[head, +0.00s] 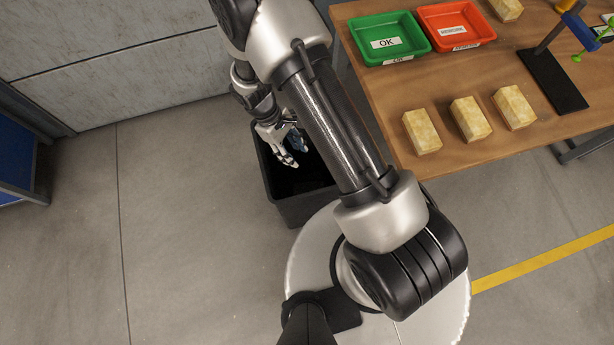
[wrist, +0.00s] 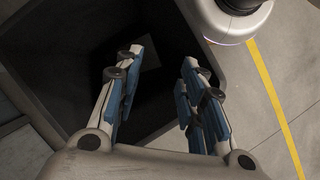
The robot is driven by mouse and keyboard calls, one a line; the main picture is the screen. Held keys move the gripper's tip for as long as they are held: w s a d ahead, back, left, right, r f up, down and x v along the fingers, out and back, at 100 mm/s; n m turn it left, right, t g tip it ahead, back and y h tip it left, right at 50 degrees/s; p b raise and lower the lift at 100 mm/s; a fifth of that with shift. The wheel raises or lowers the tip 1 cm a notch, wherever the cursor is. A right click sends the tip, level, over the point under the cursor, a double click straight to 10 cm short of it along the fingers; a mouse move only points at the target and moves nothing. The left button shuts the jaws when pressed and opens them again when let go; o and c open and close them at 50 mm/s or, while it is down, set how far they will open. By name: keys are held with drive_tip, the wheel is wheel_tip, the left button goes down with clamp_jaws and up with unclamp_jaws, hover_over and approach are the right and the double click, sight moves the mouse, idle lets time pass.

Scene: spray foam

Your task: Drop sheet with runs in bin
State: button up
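My gripper (head: 293,150) is over the mouth of the black bin (head: 303,209), which stands on the floor at the left of the workbench. In the wrist view the two fingers of my gripper (wrist: 163,56) are spread apart with nothing held between them, pointing into the bin (wrist: 232,88). A dim grey flat patch (wrist: 151,54) shows in the dark bin beyond the fingertips; it may be the sheet, but it is too dark to tell runs on it. My arm hides part of the bin in the head view.
The wooden workbench (head: 480,70) at the right holds a green OK tray (head: 390,58), a red tray (head: 487,22), several yellowish foam blocks (head: 470,119) and a black-based stand (head: 553,82). A grey wall panel (head: 90,60) stands behind at left. Floor left of the bin is clear.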

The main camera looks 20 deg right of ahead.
drive_tip(key=v, duration=1.1)
drive_tip(key=shift+r, duration=0.25)
drive_tip(key=shift+w+a, duration=0.1)
